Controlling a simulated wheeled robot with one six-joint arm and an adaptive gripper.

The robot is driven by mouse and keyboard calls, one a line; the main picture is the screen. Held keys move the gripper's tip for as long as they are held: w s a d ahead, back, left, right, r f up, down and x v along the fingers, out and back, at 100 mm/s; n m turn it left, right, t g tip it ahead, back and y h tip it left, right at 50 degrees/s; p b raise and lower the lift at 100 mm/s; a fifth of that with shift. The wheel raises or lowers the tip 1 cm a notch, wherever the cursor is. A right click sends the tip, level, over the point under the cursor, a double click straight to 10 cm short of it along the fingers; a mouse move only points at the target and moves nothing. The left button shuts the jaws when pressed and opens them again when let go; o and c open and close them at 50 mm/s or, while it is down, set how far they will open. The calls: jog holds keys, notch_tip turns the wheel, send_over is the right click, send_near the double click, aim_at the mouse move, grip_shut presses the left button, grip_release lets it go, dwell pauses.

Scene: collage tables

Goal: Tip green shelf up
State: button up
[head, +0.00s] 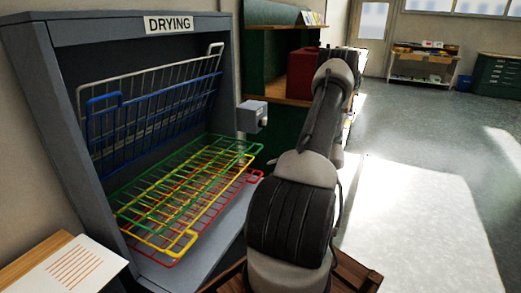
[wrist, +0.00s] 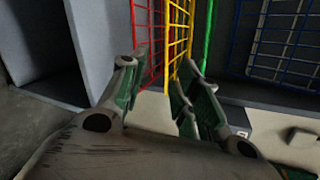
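The green shelf (head: 190,165) is a wire rack lying roughly level in the grey drying cabinet, top of the lowered stack. The yellow shelf (head: 165,237) and red shelf (head: 250,177) lie under it. The blue shelf (head: 103,125) and white shelf (head: 150,72) stand tipped up at the back. In the wrist view, my gripper (wrist: 162,65) is open, its fingers apart with red and yellow wires visible beyond the gap. The green shelf's edge (wrist: 208,35) shows just right of the right finger. Contact cannot be told. My gripper is hidden in the head view.
The cabinet (head: 60,130) has side walls and a top edge marked DRYING (head: 169,25). A grey box (head: 252,115) sits by its right side. A lined paper (head: 72,268) lies at front left. Open floor (head: 430,150) spreads to the right.

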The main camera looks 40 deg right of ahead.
jog(key=n+t+h, duration=0.1)
jog(key=n+t, duration=0.1)
send_near(259, 150)
jog(key=w+f, duration=0.2)
jog(key=shift+n, duration=0.3)
jog(key=x, duration=0.5)
jog(key=r+x, duration=0.1)
jog(key=x, duration=0.2)
jog(key=shift+w+a, duration=0.1)
jog(key=shift+w, duration=0.05)
jog(key=shift+c, duration=0.5)
grip_shut()
